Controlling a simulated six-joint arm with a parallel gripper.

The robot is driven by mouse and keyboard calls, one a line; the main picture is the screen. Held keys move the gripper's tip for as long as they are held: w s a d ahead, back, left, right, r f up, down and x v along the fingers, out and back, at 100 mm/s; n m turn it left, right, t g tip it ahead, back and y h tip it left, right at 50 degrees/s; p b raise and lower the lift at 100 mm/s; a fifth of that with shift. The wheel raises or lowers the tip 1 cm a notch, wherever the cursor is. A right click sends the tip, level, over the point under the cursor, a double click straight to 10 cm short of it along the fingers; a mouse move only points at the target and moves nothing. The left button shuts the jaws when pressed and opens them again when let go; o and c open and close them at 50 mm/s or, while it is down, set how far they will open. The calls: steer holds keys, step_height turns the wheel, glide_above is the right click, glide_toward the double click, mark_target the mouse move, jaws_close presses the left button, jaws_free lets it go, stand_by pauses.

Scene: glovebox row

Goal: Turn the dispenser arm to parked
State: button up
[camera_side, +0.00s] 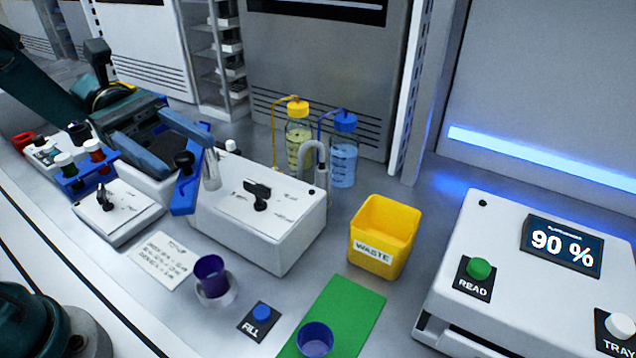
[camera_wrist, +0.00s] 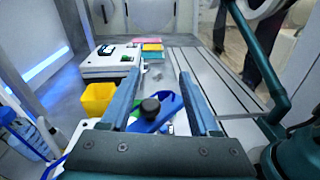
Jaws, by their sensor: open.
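The dispenser arm (camera_side: 184,196) is a flat blue lever with a black knob (camera_side: 184,160), beside a grey post (camera_side: 212,172) at the left end of the white dispenser box (camera_side: 285,243). It also shows in the wrist view (camera_wrist: 168,107). My gripper (camera_side: 189,153) is open, its two blue fingers apart, coming in from the left over the lever. In the wrist view the black knob (camera_wrist: 150,106) appears between the fingers (camera_wrist: 158,76), nearer the palm than the tips. I cannot tell whether a finger touches it. Any parked marking is not readable.
Two bottles (camera_side: 299,140) stand behind. A blue vial rack (camera_side: 85,173), purple cup (camera_side: 211,275) and yellow waste bin (camera_side: 383,237) are nearby.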

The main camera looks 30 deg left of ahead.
mark_target(177, 154)
steer(key=a+f+n+t, duration=0.1)
steer(key=w+a+f+n+h, duration=0.1)
steer(key=shift+a+f+t, duration=0.1)
steer(key=shift+a+t, duration=0.2)
steer(key=shift+t, duration=0.1)
steer(key=shift+w+d, duration=0.15)
steer(key=shift+d, duration=2.3)
jaws_close()
